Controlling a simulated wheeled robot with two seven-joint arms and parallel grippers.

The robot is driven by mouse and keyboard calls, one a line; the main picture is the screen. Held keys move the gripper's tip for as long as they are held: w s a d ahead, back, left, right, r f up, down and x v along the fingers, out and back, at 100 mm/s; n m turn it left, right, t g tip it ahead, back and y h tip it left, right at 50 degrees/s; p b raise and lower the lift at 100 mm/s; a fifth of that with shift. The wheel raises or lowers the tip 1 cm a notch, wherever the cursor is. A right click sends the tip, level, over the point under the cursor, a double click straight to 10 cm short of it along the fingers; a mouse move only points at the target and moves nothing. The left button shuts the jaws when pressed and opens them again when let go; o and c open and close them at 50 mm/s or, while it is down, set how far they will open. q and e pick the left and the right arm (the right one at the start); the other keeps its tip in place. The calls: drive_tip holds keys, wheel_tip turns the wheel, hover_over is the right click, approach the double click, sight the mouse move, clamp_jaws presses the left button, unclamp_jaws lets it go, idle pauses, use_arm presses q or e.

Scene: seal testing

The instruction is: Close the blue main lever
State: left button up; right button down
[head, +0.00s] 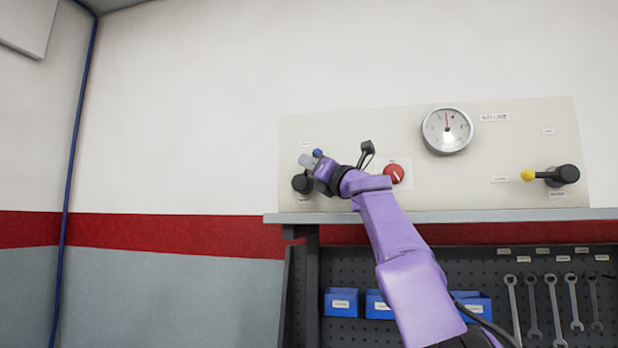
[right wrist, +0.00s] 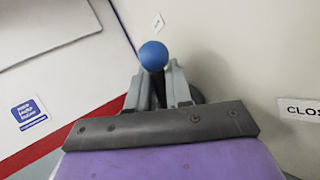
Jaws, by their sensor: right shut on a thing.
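The blue main lever has a round blue knob (head: 317,153) and a black hub (head: 302,183) at the left end of the pale panel. Its knob stands above the hub and slightly to its right. My right gripper (head: 308,160) is at the lever from the right, with its grey fingers just beside the knob. In the right wrist view the blue knob (right wrist: 153,54) sticks out past the fingertips, and the gripper (right wrist: 156,88) is shut on the dark shaft below it. Part of the shaft is hidden by the fingers. My left gripper is not in view.
The panel (head: 500,145) also carries a round gauge (head: 447,131), a red knob (head: 394,173) and a yellow-tipped lever (head: 528,175) pointing left. A partly cut-off label (right wrist: 300,109) reads "CLOS". Below the shelf edge (head: 480,215) are blue bins (head: 341,302) and several hanging wrenches.

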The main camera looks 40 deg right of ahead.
drive_tip(key=shift+s+m+t+b, duration=0.15)
drive_tip(key=shift+m+t+b, duration=0.15)
drive_tip(key=shift+s+r, duration=0.1)
drive_tip(key=c, duration=1.2)
unclamp_jaws()
drive_tip(key=shift+w+d, duration=0.1)
drive_tip(key=shift+w, duration=0.1)
